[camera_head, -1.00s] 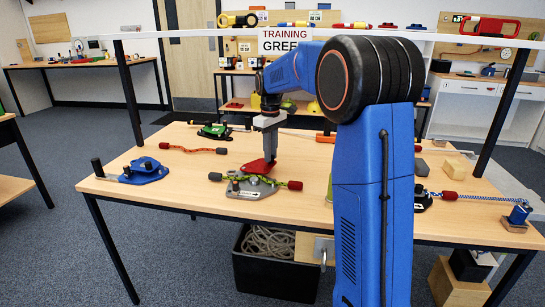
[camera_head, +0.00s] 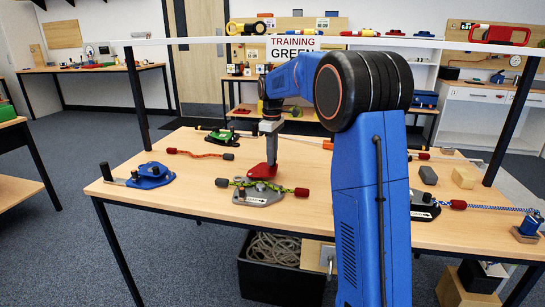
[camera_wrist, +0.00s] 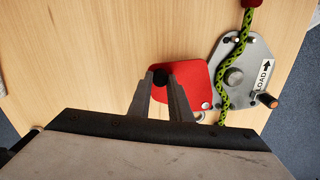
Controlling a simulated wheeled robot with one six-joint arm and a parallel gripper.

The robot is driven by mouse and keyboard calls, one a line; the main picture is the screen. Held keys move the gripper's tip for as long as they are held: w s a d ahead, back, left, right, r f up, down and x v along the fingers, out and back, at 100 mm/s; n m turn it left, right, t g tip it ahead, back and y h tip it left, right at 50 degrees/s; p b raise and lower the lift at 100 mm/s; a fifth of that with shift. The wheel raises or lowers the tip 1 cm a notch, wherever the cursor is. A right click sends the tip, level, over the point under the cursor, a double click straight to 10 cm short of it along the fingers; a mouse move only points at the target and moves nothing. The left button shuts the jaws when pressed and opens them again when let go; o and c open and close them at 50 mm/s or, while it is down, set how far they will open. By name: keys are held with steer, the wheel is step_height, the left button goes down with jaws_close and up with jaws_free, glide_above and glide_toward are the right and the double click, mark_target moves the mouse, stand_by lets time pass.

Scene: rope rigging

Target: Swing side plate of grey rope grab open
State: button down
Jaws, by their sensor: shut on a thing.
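The grey rope grab (camera_head: 258,197) lies on the wooden table, with its grey base plate and LOAD arrow also showing in the wrist view (camera_wrist: 243,66). Its red side plate (camera_wrist: 186,88) is swung out to the left of the base in the wrist view, leaving the rope channel uncovered; it also shows in the head view (camera_head: 262,171). My gripper (camera_wrist: 161,82) is shut on the black knob (camera_wrist: 160,74) of the side plate. The fingers hide part of the plate.
A blue device (camera_head: 152,172) lies at the table's left. A red rope (camera_head: 200,155) and a green device (camera_head: 222,137) lie behind. A dark block (camera_head: 428,175) and a wooden block (camera_head: 463,178) stand at right. A bin of rope (camera_head: 275,270) stands below the table.

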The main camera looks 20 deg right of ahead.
steer(key=c, duration=1.6)
jaws_free()
steer(key=shift+s, duration=0.1)
